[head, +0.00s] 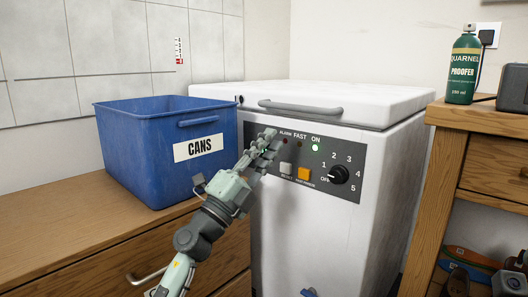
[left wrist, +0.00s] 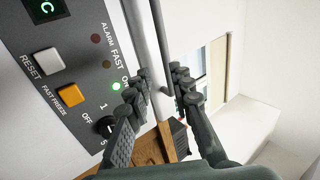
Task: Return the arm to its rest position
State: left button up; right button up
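My left gripper (head: 268,140) is in front of the control panel (head: 298,163) of a white chest freezer (head: 335,225). Its fingers point up and to the right, near the panel's upper left part. In the left wrist view the gripper (left wrist: 158,76) has its two fingers apart with nothing held between them. The freezer's lid handle (left wrist: 160,50) shows beyond the gap. Whether a finger touches the panel I cannot tell. The freezer lid (head: 315,98) is shut. The green light (head: 315,148) by ON is lit. My right gripper is not in view.
A blue CANS bin (head: 150,155) stands on a wooden cabinet (head: 60,235), close to my left arm. The space above the freezer lid is clear.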

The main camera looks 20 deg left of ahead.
pick_arm(q)
jog(key=shift+v, duration=0.85)
